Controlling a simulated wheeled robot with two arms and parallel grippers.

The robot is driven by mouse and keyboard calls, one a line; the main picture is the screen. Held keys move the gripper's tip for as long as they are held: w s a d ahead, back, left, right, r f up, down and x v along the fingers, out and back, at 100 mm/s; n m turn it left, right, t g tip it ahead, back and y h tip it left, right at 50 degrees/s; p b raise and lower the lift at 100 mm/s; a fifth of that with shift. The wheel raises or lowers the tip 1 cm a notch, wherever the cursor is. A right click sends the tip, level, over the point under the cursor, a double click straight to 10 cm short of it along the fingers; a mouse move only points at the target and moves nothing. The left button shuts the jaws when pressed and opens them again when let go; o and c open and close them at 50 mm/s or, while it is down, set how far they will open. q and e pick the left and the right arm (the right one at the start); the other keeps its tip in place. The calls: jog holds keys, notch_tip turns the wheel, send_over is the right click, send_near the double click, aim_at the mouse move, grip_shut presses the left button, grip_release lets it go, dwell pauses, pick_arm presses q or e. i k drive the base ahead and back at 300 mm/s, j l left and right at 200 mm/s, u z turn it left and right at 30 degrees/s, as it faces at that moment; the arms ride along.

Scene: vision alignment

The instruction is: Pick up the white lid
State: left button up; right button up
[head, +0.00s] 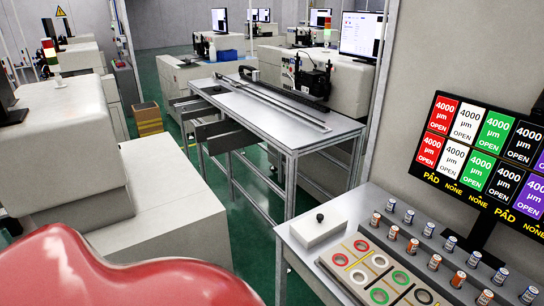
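The white lid (309,231) is a flat white block with a small black knob on top. It rests at the left back corner of the grey work table (296,258) at the lower right of the head view. Its underside is hidden, so I cannot tell what it covers. Neither of my grippers shows in this view, and nothing is seen touching the lid.
Right of and in front of the lid, a tray (322,264) holds red, white and green rings. Several small labelled cylinders (413,246) stand in rows to the right. A screen (487,150) stands behind them. A metal bench (290,139) is farther back.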

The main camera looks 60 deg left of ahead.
aim_at(314, 229)
jog(key=u, duration=1.35)
jog(key=z, duration=1.95)
jog(key=u, duration=1.95)
